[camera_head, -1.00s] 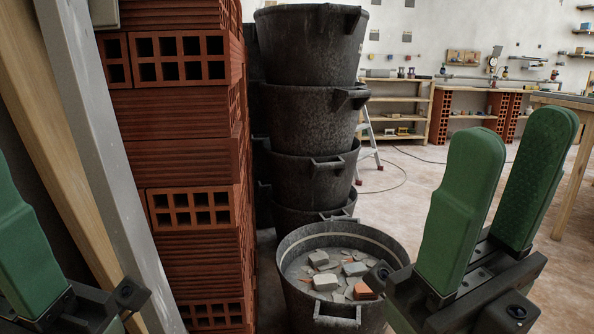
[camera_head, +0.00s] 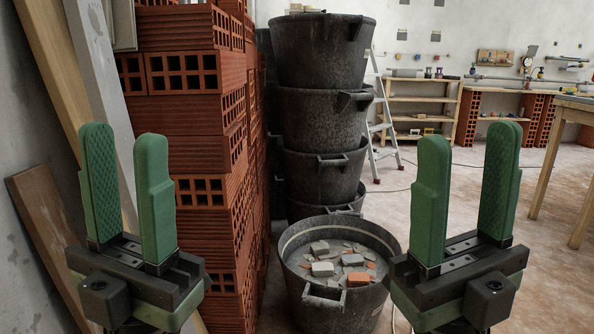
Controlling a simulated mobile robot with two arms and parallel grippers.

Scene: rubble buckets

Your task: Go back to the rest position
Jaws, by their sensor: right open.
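My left gripper (camera_head: 126,190) stands upright at the lower left, with its two green fingers apart and nothing between them. It is in front of the planks and the brick stack. My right gripper (camera_head: 468,185) stands upright at the lower right, also with its green fingers apart and empty. A black rubble bucket (camera_head: 340,310) sits on the floor between the two grippers. It holds grey debris with several grey chunks and an orange brick piece (camera_head: 359,279). The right gripper's body overlaps the bucket's right edge in the picture.
A tall stack of red hollow bricks (camera_head: 205,145) rises behind the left gripper, with leaning planks (camera_head: 50,80) beside it. Stacked black buckets (camera_head: 322,125) stand behind the rubble bucket. A stepladder (camera_head: 384,130), shelves (camera_head: 425,98) and a table (camera_head: 560,110) are farther back. The floor at right is open.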

